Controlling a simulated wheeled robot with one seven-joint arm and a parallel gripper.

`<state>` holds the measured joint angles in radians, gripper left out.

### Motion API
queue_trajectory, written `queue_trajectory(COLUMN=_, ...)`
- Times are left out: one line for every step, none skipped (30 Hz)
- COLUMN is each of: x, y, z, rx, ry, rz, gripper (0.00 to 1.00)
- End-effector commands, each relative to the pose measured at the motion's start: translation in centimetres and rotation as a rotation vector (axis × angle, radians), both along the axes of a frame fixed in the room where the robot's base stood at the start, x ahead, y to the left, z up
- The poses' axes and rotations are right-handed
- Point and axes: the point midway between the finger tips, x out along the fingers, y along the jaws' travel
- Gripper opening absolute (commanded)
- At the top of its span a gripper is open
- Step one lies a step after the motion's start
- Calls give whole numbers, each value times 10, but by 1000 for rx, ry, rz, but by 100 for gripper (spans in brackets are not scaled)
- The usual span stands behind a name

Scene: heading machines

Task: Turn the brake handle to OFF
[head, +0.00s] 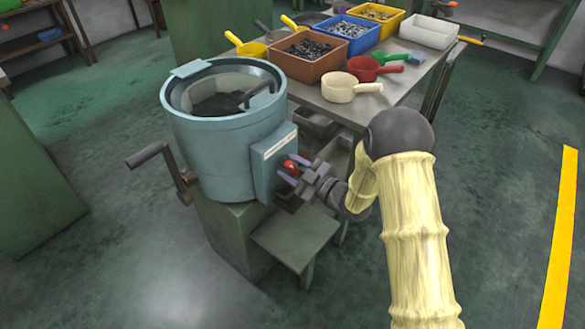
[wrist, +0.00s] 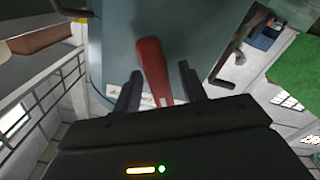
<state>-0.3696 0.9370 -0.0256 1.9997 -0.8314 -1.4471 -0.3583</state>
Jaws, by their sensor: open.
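The red brake handle (head: 290,165) sits on a light blue-grey box (head: 270,150) on the side of the round blue-grey drum (head: 225,125). My gripper (head: 294,169) is at the box, with its fingers around the handle. In the wrist view the red handle (wrist: 152,66) stands between the two dark fingers of my open gripper (wrist: 160,72), with a gap on each side. The handle's lower end runs down behind the gripper body. A pale label shows beside it, but its markings are too small to read.
A crank (head: 160,165) sticks out at the drum's left. A low green stand (head: 297,235) is below my gripper. Behind is a table with several bins and scoops, including a cream scoop (head: 345,88). Floor at the right is clear, with a yellow stripe (head: 560,240).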

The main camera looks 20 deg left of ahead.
Motion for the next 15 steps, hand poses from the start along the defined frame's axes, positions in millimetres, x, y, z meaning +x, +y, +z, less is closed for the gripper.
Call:
queue_trajectory(x=0, y=0, z=0, rx=0, ry=0, rz=0, gripper=42)
queue_trajectory(x=0, y=0, z=0, rx=0, ry=0, rz=0, gripper=36)
queue_trajectory(x=0, y=0, z=0, rx=0, ry=0, rz=0, gripper=28)
queue_trajectory(x=0, y=0, z=0, rx=0, ry=0, rz=0, gripper=22)
queue_trajectory(x=0, y=0, z=0, rx=0, ry=0, rz=0, gripper=16)
queue_trajectory(x=0, y=0, z=0, rx=0, ry=0, rz=1, gripper=8)
queue_trajectory(x=0, y=0, z=0, rx=0, ry=0, rz=1, gripper=3)
queue_trajectory(x=0, y=0, z=0, rx=0, ry=0, rz=1, gripper=0)
queue_trajectory(x=0, y=0, z=0, rx=0, ry=0, rz=1, gripper=0)
queue_trajectory(x=0, y=0, z=0, rx=0, ry=0, rz=1, gripper=0)
queue_trajectory(x=0, y=0, z=0, rx=0, ry=0, rz=1, gripper=0)
queue_trajectory(x=0, y=0, z=0, rx=1, ry=1, rz=1, gripper=0)
queue_trajectory(x=0, y=0, z=0, rx=1, ry=3, rz=1, gripper=0)
queue_trajectory(x=0, y=0, z=0, rx=2, ry=4, rz=1, gripper=0)
queue_trajectory(x=0, y=0, z=0, rx=4, ry=8, rz=1, gripper=0)
